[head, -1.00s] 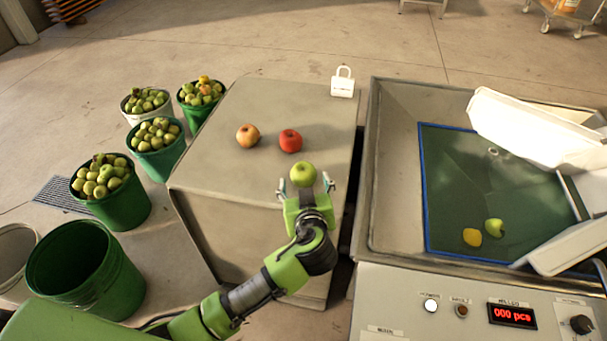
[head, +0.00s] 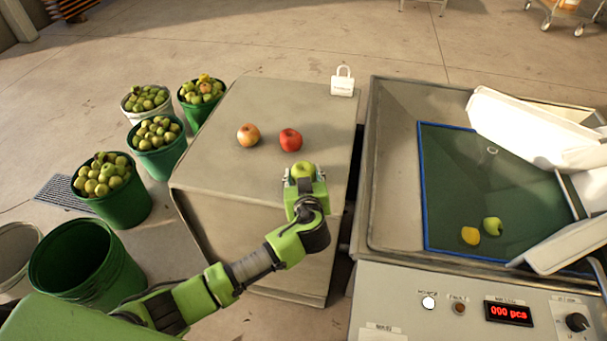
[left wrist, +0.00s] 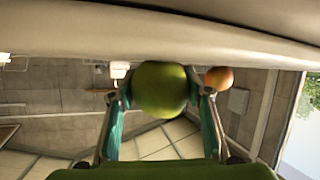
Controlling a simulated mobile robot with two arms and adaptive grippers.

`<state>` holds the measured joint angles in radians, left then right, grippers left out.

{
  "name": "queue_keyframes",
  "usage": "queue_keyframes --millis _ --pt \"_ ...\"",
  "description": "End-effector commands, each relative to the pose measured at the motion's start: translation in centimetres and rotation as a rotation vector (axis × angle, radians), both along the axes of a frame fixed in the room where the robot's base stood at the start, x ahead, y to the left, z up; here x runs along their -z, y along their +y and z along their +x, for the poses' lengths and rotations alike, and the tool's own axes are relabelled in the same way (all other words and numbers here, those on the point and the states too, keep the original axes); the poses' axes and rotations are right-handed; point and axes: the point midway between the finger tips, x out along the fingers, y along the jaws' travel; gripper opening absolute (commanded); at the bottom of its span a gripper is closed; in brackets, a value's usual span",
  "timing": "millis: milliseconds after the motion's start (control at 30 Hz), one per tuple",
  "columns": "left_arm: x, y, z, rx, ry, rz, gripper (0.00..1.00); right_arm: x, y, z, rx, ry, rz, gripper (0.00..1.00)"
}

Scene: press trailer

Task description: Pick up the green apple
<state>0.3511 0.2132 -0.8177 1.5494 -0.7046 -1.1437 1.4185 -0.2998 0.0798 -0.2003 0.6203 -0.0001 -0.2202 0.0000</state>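The green apple (head: 302,169) is on the grey table (head: 235,175), near its right front part. My left gripper (head: 304,174) has its fingers on both sides of it. In the left wrist view the green apple (left wrist: 160,89) sits between the two fingertips, which press in close against its sides. That view is upside down, with the table surface along the top, and the apple appears to touch it. My right gripper is not in view.
A red apple (head: 291,140) and a yellowish-red apple (head: 248,135) lie farther back on the table. A white padlock-shaped object (head: 342,82) stands at the back right corner. The press trailer basin (head: 395,170) is to the right. Several buckets of apples (head: 122,205) stand left.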

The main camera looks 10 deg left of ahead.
Motion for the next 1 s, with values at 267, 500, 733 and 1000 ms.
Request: queue_keyframes --millis 267,500,733,1000 --pt "0.0 0.0 0.0 0.0 -0.001 0.0 0.2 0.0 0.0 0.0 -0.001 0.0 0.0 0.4" --pt "-1.2 -0.1 0.0 0.0 -0.002 -0.003 0.2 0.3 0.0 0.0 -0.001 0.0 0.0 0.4" --pt "-4.9 0.6 -1.5 -0.001 -0.002 -0.004 0.2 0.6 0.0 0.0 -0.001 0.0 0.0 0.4" --pt "-9.6 2.8 -5.9 -0.001 -0.001 -0.004 0.2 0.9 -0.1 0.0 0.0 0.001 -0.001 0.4"
